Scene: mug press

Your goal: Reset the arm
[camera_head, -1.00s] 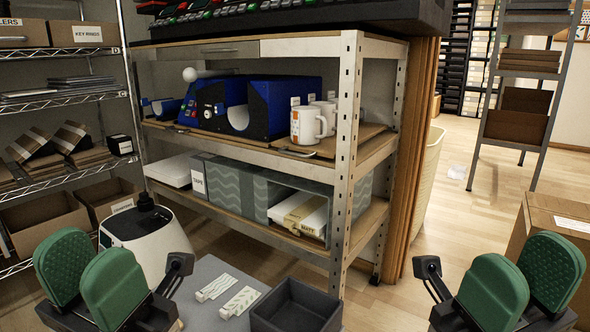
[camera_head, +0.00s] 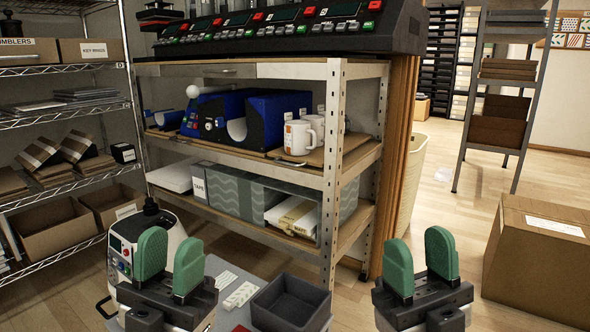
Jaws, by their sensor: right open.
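My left gripper (camera_head: 171,264) is at the lower left, its two green pads standing upright and apart with nothing between them. My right gripper (camera_head: 420,265) is at the lower right, its green pads also apart and empty. Both point upward in the picture, in front of the shelf. The blue mug press (camera_head: 267,119) sits on the middle shelf of the wood and metal rack. White mugs stand to its right, the nearest one (camera_head: 299,138) with an orange mark. Neither gripper touches the press or the mugs.
A dark open tray (camera_head: 290,303) and white patterned pieces (camera_head: 239,295) lie on a grey surface (camera_head: 225,268) between my grippers. A white machine (camera_head: 130,232) stands behind my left gripper. A cardboard box (camera_head: 538,260) is at the right. Wooden floor (camera_head: 440,215) shows beyond the rack.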

